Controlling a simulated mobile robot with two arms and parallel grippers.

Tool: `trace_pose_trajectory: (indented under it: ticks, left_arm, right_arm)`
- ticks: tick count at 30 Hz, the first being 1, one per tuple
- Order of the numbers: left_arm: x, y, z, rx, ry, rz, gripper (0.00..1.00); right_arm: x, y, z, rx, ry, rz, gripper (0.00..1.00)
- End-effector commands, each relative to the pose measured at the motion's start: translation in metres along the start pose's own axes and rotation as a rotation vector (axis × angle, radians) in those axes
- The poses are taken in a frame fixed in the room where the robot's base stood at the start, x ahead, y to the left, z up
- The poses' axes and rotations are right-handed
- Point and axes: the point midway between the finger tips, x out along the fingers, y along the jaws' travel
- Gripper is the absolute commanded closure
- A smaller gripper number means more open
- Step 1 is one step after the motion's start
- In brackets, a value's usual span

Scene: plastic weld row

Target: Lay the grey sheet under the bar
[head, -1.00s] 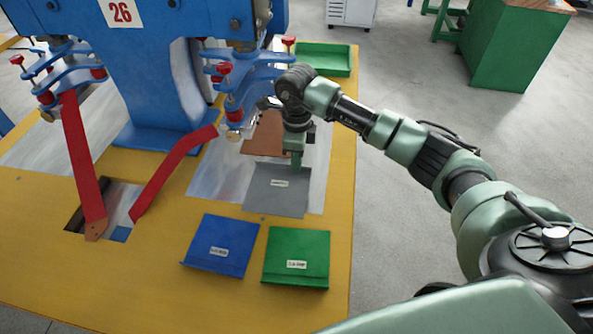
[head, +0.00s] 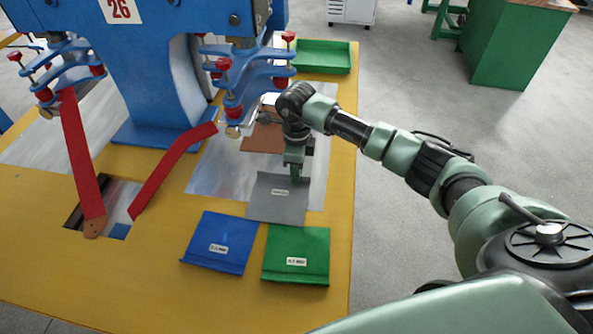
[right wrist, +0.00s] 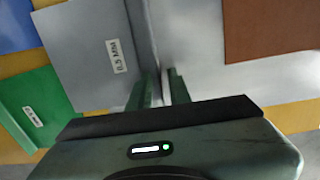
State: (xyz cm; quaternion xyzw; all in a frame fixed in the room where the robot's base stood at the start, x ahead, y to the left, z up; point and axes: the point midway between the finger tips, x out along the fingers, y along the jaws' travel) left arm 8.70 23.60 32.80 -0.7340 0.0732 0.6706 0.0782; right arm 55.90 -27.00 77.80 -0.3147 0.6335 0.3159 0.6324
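The grey sheet (head: 272,207) is a flat square with a small white label, in front of the press's right-hand clamp head. In the right wrist view the sheet (right wrist: 85,50) shows its label and a raised edge running between my fingers. My right gripper (head: 296,178) is at the sheet's far right edge; in the right wrist view its fingers (right wrist: 160,88) appear closed on that raised edge. Whether the sheet is lifted is unclear. The blue clamp head (head: 245,85) with red knobs overhangs the metal plate; which part is the bar I cannot tell. My left gripper is out of view.
A blue sheet (head: 220,243) and a green sheet (head: 297,255) lie at the near edge of the grey one. A brown sheet (head: 262,138) lies behind my right gripper. Red strips (head: 172,170) hang left. A green tray (head: 322,57) stands at the back.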

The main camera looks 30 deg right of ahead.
Motion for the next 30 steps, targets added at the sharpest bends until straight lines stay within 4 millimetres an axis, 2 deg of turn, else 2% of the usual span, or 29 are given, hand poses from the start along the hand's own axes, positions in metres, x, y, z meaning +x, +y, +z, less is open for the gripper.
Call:
trace_pose_trajectory:
  ticks: [10,14,15,24,30]
  left_arm:
    - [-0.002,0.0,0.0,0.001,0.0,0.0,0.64]
    - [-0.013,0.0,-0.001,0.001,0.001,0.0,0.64]
    - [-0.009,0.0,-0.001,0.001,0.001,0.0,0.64]
    - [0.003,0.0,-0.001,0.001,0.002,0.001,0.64]
    - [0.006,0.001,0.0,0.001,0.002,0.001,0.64]
  right_arm:
    - [-0.002,0.0,0.0,0.0,0.0,0.0,0.75]
    - [-0.014,0.0,0.0,0.0,-0.001,0.0,0.75]
    - [-0.017,-0.001,0.001,0.0,-0.003,-0.003,0.75]
    - [-0.082,-0.001,0.001,-0.001,-0.003,-0.005,0.75]
    - [-0.116,-0.001,0.0,0.0,-0.002,-0.003,0.75]
